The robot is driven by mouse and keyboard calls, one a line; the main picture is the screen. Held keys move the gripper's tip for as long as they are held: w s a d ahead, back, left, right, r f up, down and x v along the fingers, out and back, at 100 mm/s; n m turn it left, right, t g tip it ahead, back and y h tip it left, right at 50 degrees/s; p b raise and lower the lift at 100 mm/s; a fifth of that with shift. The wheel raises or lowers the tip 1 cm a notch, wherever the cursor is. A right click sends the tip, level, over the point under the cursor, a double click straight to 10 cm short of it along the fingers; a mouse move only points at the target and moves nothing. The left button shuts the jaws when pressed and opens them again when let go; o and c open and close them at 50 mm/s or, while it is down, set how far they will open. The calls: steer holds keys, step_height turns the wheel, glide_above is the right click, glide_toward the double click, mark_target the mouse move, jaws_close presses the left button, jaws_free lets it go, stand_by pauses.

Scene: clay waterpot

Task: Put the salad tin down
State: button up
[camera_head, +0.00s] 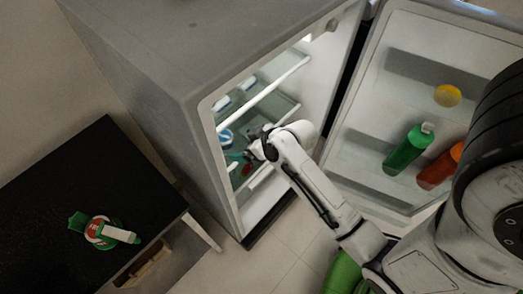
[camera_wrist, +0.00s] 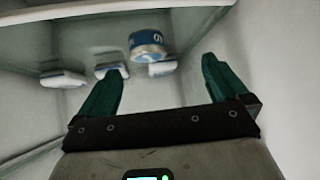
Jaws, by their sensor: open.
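A round blue and white tin (camera_wrist: 147,45), which may be the salad tin, stands inside the fridge in the wrist view. Its label is too small to read. In the head view a blue and white round thing (camera_head: 226,136), probably the same tin, shows on a fridge shelf left of my gripper. My gripper (camera_head: 243,158) reaches into the open fridge. In the wrist view my gripper (camera_wrist: 160,78) has its two green fingers wide apart, with nothing held between them. The tin lies beyond the fingertips, apart from them.
White packs (camera_wrist: 63,78) lie near the tin. Fridge shelves (camera_head: 275,85) and side walls surround my gripper closely. The open door (camera_head: 375,120) holds green (camera_head: 405,150) and orange (camera_head: 438,168) bottles. A black table (camera_head: 60,205) at left bears a green, red and white object (camera_head: 103,232).

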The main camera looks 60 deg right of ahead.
steer(key=s+a+r+g, duration=0.2)
steer(key=s+a+g, duration=0.6)
steer(key=s+a, duration=0.4)
steer(key=s, duration=0.4)
steer(key=shift+g, duration=0.3)
